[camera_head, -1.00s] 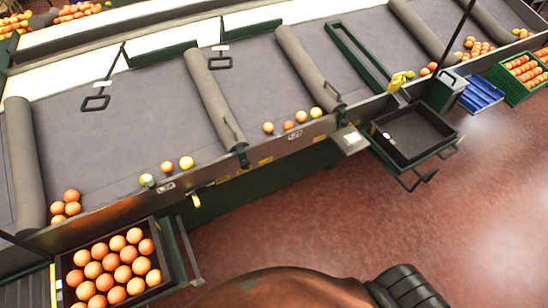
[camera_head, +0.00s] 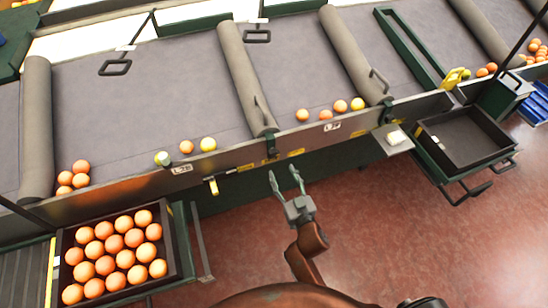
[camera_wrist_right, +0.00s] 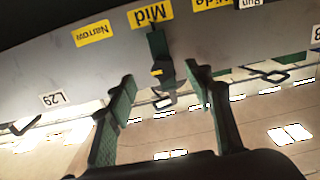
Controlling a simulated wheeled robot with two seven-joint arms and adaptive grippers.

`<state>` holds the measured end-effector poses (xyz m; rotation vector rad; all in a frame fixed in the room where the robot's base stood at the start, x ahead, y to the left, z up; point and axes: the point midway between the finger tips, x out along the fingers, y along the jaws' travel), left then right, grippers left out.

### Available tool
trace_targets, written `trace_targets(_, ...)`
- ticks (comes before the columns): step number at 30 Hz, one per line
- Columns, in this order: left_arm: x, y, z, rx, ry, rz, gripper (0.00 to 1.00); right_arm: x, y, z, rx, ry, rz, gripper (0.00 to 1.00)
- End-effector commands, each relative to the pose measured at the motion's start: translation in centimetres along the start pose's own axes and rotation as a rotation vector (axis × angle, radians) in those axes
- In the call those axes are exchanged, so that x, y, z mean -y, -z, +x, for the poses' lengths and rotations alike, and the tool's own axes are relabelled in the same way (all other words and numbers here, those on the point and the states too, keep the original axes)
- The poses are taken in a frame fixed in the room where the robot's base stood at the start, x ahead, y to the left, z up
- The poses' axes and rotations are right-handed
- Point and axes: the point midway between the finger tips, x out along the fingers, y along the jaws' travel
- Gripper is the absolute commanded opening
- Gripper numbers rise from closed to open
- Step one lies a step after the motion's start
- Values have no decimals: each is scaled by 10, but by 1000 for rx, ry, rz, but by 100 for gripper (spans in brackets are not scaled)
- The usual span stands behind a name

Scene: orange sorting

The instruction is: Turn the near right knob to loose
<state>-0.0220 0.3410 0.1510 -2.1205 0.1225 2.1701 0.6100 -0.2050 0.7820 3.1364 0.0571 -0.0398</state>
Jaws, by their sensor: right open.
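My right gripper (camera_head: 283,174) is open and empty, just in front of the machine's near rail. Its two dark green fingers (camera_wrist_right: 159,72) show in the wrist view. Between and beyond them is a dark green lever (camera_wrist_right: 158,45) on the grey rail, at the yellow "Mid" label (camera_wrist_right: 150,14). The lever's clamp (camera_head: 271,144) also shows in the head view, beyond the fingertips. I cannot make out a knob marked loose. My left gripper is not in view.
A crate of oranges (camera_head: 188,263) stands at the lower left. An empty dark tray (camera_head: 428,152) juts out on the right. Several oranges and yellow-green fruits lie on the grey belt (camera_head: 140,110). Red floor (camera_head: 375,225) is clear between crate and tray.

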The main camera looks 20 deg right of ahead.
Motion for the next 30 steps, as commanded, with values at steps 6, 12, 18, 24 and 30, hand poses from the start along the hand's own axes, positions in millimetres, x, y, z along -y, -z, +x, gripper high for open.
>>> trace_targets(6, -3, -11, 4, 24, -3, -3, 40, 1, 15, 18, -30, -1, 2, 47)
trace_targets(12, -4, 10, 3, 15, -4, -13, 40, 0, 14, 49, -27, -1, 2, 47)
trace_targets(18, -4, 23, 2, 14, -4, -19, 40, 0, 15, 72, -27, -1, 3, 47)
trace_targets(24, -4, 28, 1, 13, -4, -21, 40, 0, 15, 78, -25, -3, 4, 47)
trace_targets(30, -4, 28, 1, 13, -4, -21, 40, 0, 16, 78, -25, -2, 4, 46)
